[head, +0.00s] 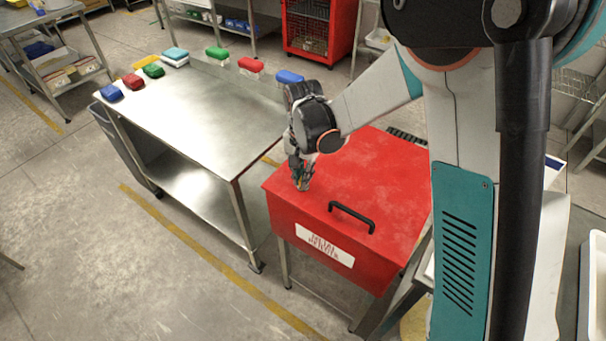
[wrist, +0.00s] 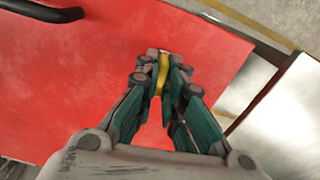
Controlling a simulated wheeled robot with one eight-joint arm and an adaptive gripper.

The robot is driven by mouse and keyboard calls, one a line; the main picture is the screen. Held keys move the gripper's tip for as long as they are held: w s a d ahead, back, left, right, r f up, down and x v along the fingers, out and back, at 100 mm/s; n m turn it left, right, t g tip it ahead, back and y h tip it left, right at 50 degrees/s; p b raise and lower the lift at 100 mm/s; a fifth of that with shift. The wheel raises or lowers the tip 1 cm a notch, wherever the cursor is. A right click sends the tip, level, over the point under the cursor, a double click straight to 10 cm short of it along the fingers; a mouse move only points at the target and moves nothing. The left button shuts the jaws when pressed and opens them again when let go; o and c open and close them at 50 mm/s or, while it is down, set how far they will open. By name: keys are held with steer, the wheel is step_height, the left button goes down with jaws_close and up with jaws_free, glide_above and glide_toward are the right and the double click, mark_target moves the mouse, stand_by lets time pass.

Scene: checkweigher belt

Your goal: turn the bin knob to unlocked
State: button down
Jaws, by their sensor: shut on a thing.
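The red bin (head: 345,200) has a flat red lid, a black handle and a white label on its front. It also fills much of the wrist view (wrist: 100,70). My gripper (head: 302,184) points down at the lid's left part, near its left edge. In the wrist view my gripper (wrist: 163,75) is shut on a small yellow piece, the knob (wrist: 162,72), which stands on the lid between the fingertips. The fingers hide most of the knob, so I cannot tell which way it is turned.
The black handle (head: 352,216) lies to the right of my gripper on the lid. A steel table (head: 200,115) stands left of the bin, with several coloured packs along its far side. A red cage (head: 318,30) stands at the back.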

steer(key=n, duration=1.2)
steer(key=shift+n, duration=2.2)
steer(key=c, duration=1.7)
jaws_free()
